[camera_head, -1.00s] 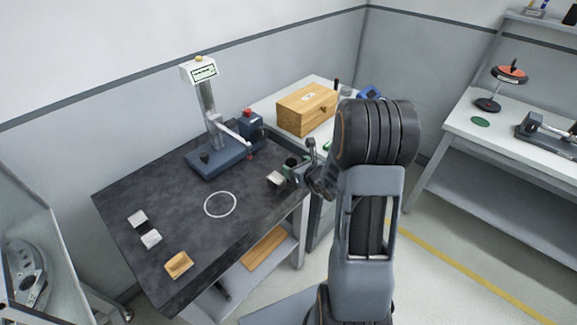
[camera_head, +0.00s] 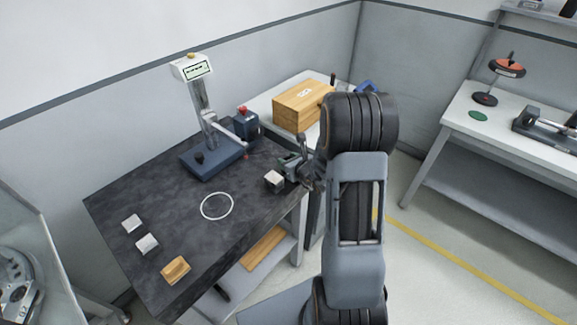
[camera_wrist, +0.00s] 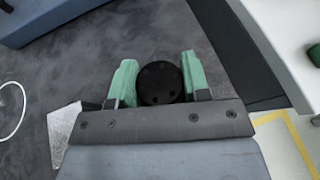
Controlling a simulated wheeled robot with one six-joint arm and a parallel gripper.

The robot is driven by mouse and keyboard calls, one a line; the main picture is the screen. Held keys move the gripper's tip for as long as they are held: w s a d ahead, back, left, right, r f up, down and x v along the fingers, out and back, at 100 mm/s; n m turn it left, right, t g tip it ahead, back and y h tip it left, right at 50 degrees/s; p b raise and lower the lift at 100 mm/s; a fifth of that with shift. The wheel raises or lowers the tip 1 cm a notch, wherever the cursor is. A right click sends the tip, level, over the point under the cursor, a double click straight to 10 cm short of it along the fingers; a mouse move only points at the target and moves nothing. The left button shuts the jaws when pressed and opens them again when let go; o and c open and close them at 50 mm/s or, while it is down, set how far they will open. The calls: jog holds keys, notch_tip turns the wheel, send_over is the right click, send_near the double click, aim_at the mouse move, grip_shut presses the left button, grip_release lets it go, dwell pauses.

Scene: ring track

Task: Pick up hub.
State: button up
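The hub looks like a black round part with small holes (camera_wrist: 159,84); it lies between my finger pads in the wrist view. My gripper (camera_wrist: 160,78) has two green pads, one on each side of it, with their inner faces very close to its rim. The pads stand apart, and I see no clear squeeze on the hub. In the head view, my gripper (camera_head: 291,166) is low over the right edge of the dark table (camera_head: 160,200), and it mostly hides the hub.
A pale metal block (camera_head: 274,180) stands close beside my gripper. A blue-grey stand (camera_head: 212,162) is behind it. A white ring (camera_head: 217,206), two pale blocks and a wooden piece (camera_head: 175,270) lie further left. A wooden box (camera_head: 303,106) sits on the white bench behind.

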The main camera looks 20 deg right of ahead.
grip_shut()
jog(key=shift+r, duration=0.2)
